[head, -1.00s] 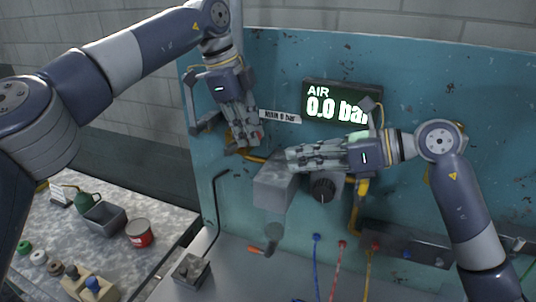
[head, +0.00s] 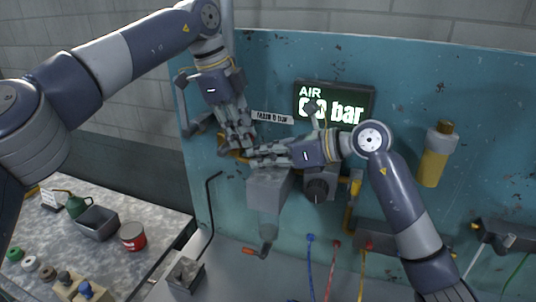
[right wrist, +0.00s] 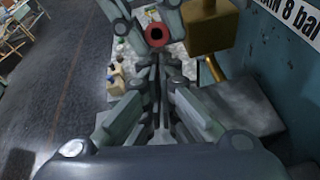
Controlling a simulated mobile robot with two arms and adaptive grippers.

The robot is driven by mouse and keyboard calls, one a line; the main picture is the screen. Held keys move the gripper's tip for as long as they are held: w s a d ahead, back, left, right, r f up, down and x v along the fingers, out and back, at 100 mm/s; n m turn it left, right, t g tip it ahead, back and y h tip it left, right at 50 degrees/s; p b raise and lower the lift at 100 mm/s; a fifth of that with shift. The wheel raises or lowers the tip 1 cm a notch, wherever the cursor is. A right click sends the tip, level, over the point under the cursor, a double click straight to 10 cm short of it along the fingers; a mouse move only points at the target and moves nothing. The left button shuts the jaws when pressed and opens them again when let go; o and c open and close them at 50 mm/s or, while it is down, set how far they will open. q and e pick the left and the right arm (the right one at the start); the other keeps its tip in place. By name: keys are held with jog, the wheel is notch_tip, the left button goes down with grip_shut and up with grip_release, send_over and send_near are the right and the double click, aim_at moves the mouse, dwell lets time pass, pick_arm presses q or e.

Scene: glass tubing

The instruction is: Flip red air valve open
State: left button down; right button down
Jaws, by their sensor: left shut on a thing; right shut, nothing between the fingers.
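In the head view the fingers hide the red part. My right gripper (head: 256,155) is shut and empty, its tips just below and close to the left gripper's tips; it also shows in the right wrist view (right wrist: 158,62). I cannot tell whether they touch the valve.
The AIR display (head: 333,103) is partly covered by my right wrist. A MAIN label (head: 271,117) is on the teal panel (head: 470,100). A yellow cylinder (head: 434,158) is at right.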

pick_arm(q)
jog(key=shift+d, duration=0.1)
pick_arm(e)
jog(key=shift+w+a+r, duration=0.1)
jog(key=shift+r, duration=0.35)
jog(key=shift+w+a+r, duration=0.1)
jog(key=shift+r, duration=0.35)
pick_arm(q)
jog(key=c, duration=1.7)
grip_release()
pick_arm(e)
jog(key=shift+r, duration=0.1)
pick_arm(q)
jog(key=shift+o, duration=1.1)
jog(key=shift+s+f, duration=0.1)
pick_arm(e)
jog(key=shift+a, duration=0.2)
jog(key=shift+d+f, duration=0.1)
jog(key=shift+f, duration=0.1)
jog(key=shift+f, duration=0.1)
